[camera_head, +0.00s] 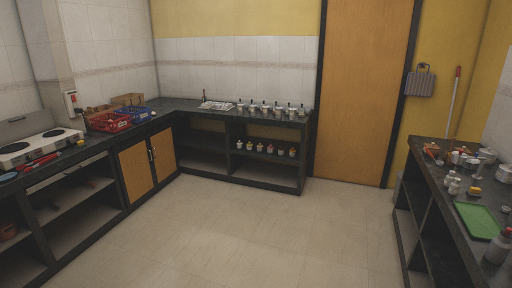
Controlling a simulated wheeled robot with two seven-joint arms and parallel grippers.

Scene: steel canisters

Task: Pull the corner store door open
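A low corner cupboard with two light wood doors stands under the left counter. Its left door (135,171) and right door (164,155) look shut, with upright metal handles (151,155) where they meet. A tall wooden door (362,95) in a dark frame stands in the back wall and looks shut. No handle is clear on it. The frame does not settle which of these is the corner store door. Neither of my grippers is in view.
Steel canisters (265,110) line the back counter (190,105), with small bottles on the shelf below. A red crate (109,122) and a hob (38,147) sit on the left counter. A cluttered counter (440,190) stands at right. The floor (250,230) between is clear.

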